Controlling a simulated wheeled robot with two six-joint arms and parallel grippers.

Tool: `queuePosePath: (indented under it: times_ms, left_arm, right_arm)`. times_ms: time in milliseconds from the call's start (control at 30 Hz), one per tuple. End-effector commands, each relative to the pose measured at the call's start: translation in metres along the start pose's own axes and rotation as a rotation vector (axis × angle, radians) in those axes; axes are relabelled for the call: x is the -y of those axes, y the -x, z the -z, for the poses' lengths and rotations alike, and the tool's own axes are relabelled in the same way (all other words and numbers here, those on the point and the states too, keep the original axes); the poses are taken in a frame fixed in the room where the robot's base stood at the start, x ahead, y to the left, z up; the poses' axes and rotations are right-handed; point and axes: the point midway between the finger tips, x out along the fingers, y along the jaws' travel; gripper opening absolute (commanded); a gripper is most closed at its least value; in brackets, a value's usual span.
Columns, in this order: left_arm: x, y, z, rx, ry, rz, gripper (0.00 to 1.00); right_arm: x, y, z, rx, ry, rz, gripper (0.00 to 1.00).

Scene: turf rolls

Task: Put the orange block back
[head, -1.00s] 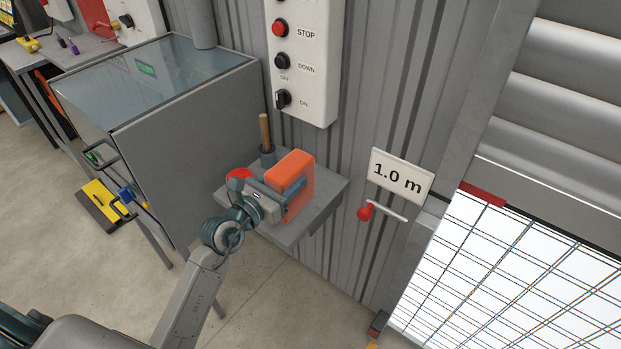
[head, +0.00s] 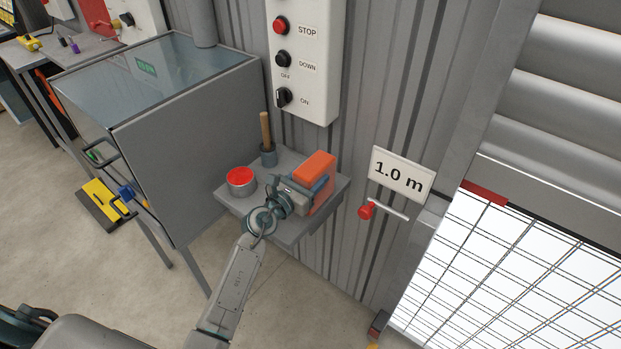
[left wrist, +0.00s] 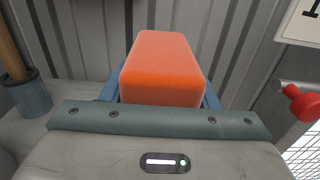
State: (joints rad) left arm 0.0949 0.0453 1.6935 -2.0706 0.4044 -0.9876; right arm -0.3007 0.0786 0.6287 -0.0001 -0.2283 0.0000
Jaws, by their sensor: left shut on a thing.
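The orange block (head: 316,166) is at the right part of the small grey wall shelf (head: 287,237) in the head view. My left gripper (head: 318,186) is shut on the block, with its blue fingers on either side of it. In the left wrist view the block (left wrist: 162,68) stands up between the fingers, its top and near face showing. The gripper hides the block's lower part, so I cannot tell whether it touches the shelf. My right gripper does not show.
On the shelf, a red-topped tin (head: 241,180) stands left of the gripper, and a wooden-handled tool in a dark cup (head: 267,153) stands behind. A red-handled lever (head: 367,210) juts from the wall to the right, below the "1.0 m" sign (head: 402,176). A control box (head: 305,60) hangs above.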

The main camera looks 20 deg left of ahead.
Motion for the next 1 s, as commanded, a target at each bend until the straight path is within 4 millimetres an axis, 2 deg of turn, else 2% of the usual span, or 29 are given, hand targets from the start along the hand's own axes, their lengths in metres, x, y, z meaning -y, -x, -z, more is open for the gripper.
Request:
queuePosePath:
  times_ms: [367,400,500,867,1000]
  left_arm:
    - [0.000,-0.001,0.004,0.002,0.000,0.000,0.26]
    - [0.000,-0.001,0.003,0.001,0.000,0.000,0.60]
    - [0.000,-0.001,0.003,0.001,0.000,0.000,0.76]
    - [0.000,0.001,-0.002,0.001,-0.001,0.000,0.76]
    - [-0.001,0.023,0.002,-0.002,-0.003,0.000,0.76]
  right_arm:
    - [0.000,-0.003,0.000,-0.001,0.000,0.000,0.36]
    - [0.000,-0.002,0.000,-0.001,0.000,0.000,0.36]
    - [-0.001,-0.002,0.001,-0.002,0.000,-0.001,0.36]
    - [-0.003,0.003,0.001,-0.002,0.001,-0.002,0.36]
    - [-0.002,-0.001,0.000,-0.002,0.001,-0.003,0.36]
